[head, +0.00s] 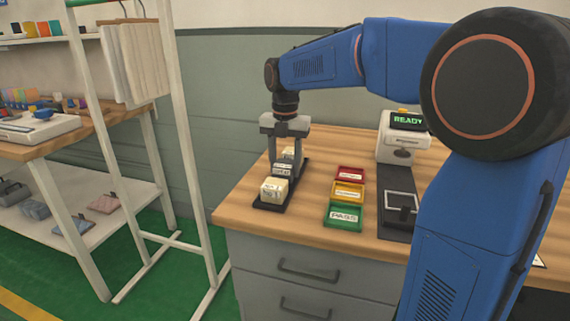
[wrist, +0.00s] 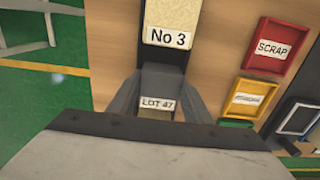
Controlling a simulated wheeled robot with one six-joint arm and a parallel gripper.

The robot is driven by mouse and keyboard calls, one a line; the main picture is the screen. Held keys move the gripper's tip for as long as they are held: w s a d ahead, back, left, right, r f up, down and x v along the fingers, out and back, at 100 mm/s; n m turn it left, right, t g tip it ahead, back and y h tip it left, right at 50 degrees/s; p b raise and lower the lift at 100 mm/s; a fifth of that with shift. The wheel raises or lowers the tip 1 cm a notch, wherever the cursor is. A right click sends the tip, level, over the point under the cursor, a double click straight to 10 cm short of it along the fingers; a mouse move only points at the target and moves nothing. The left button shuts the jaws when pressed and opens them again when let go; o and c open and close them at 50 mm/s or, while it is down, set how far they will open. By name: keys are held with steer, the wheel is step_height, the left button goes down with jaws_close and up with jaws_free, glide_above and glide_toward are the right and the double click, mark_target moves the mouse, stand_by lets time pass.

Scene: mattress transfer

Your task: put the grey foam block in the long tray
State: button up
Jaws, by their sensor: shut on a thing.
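The grey foam block (wrist: 160,80), with a "LOT 47" label, is between the fingers of my gripper (wrist: 158,98) in the wrist view. In the head view my gripper (head: 286,168) points down over the long black tray (head: 303,170) and is shut on this block. The block is in line with the tray, between cream blocks; I cannot tell whether it rests on the tray floor. A cream block (head: 275,190) sits at the tray's near end. A cream block marked "No 3" (wrist: 168,22) lies just beyond the grey one in the wrist view.
Red (head: 350,174), yellow (head: 348,191) and green (head: 345,216) bins stand in a row right of the tray. A white device with a "READY" display (head: 407,121) and a dark base with a square frame (head: 401,203) are farther right. The table's left edge is close to the tray.

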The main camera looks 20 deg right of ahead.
mark_target(285, 162)
steer(key=shift+f, duration=0.3)
steer(key=o, duration=1)
steer(key=shift+o, duration=0.2)
step_height(285, 162, up, 13)
steer(key=shift+r, duration=0.15)
